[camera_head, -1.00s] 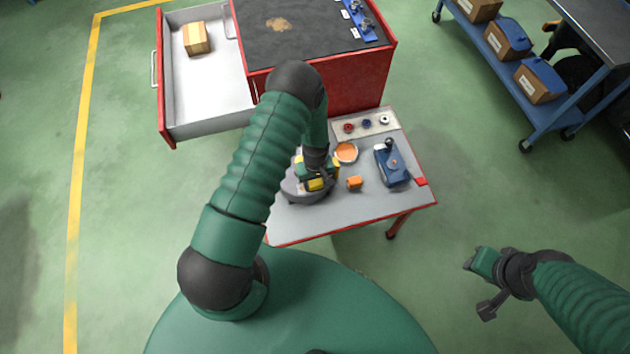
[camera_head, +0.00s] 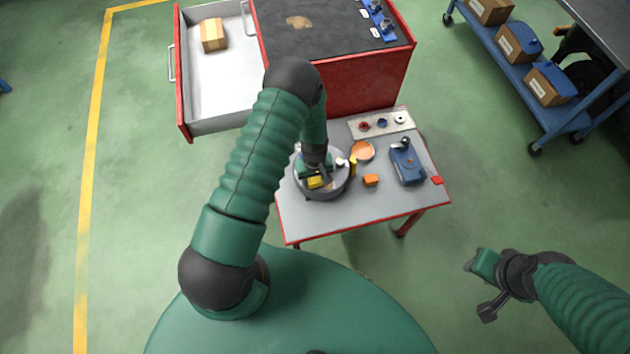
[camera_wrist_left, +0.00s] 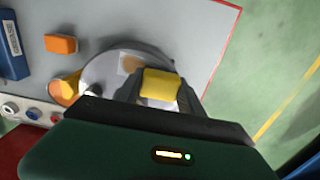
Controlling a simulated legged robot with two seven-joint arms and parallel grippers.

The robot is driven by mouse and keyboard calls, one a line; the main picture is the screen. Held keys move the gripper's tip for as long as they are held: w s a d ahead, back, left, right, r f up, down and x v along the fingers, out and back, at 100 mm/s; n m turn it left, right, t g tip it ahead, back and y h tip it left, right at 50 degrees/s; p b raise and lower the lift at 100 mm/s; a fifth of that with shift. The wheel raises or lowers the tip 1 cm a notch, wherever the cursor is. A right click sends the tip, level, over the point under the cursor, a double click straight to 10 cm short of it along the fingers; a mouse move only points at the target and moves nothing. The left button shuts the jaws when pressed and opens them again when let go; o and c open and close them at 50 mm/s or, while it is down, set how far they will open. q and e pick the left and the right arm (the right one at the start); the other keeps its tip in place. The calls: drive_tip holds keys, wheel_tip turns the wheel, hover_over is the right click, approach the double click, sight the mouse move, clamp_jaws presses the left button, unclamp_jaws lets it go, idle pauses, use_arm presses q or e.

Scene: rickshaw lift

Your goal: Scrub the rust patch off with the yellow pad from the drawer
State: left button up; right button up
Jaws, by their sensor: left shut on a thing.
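My left gripper (camera_head: 317,180) is shut on a yellow pad (camera_wrist_left: 160,85), which shows between its fingers in the left wrist view. It holds the pad over a round grey tray (camera_wrist_left: 103,75) on the small table; whether the pad touches the tray is unclear. The rust patch (camera_head: 299,22) is a tan blotch on the dark top of the red cabinet (camera_head: 365,85). The cabinet's drawer (camera_head: 225,88) is pulled open to the left and holds a cardboard box (camera_head: 213,34). My right gripper (camera_head: 482,280) hangs over the floor at the lower right, its jaws unclear.
A blue cart (camera_head: 520,80) with boxes stands at upper right. Green floor is free at left.

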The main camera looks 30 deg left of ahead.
sight(315, 179)
use_arm(q)
drive_tip(key=shift+a+r, duration=0.1)
drive_tip(key=shift+r, duration=0.55)
drive_tip(key=shift+w+r+p, duration=0.2)
drive_tip(key=shift+r+p, duration=0.8)
drive_tip(key=shift+r, duration=0.05)
drive_tip(key=shift+d+r+p, duration=0.2)
drive_tip(key=shift+r+p, duration=0.35)
drive_tip(key=shift+r, duration=0.3)
drive_tip(key=shift+s+r+p, duration=0.1)
drive_tip(key=shift+r+p, duration=0.3)
drive_tip(key=shift+r, duration=0.3)
drive_tip(key=shift+a, duration=0.1)
use_arm(e)
drive_tip(key=v, duration=0.4)
drive_tip(key=shift+w+d+r, duration=0.3)
use_arm(q)
drive_tip(key=shift+f, duration=0.1)
